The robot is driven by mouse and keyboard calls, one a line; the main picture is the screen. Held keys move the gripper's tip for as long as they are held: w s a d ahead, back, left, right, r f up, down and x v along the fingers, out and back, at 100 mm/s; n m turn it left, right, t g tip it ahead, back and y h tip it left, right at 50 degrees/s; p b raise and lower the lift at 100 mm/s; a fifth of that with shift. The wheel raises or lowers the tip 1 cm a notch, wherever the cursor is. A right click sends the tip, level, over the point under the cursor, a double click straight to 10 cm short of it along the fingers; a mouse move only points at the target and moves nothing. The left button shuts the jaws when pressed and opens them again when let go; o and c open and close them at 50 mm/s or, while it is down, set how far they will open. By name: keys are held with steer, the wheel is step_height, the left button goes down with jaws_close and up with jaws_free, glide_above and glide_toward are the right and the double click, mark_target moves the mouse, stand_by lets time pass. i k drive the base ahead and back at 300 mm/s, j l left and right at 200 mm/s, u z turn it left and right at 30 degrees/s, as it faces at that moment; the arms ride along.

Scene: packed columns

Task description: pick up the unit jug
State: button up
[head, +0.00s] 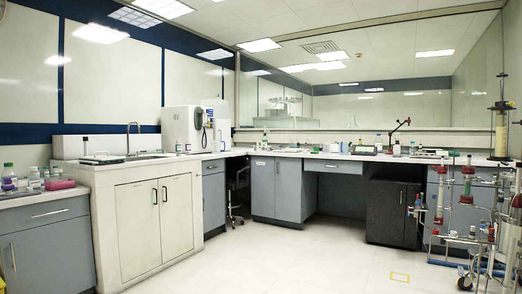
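I cannot make out a jug for certain in the head view. Small bottles and containers stand on the benches, too small to tell apart. A bottle with a purple label (9,178) stands on the left bench beside a pink box (60,184). Glass columns with red parts (467,185) hang on a metal frame at the right. My gripper is not in view.
A white sink cabinet (149,218) and grey drawers (48,250) line the left. Grey cupboards (276,190) and a black cabinet (392,212) stand under the back bench. The metal frame (480,258) stands at the right. The pale floor (285,262) in the middle is clear.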

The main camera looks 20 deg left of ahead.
mark_target(216, 145)
steer(key=i+j+u, duration=0.25)
steer(key=i, duration=0.3)
steer(key=i+u, duration=0.25)
steer(key=i, duration=0.25)
steer(key=i+u, duration=0.1)
steer(key=i, duration=5.05)
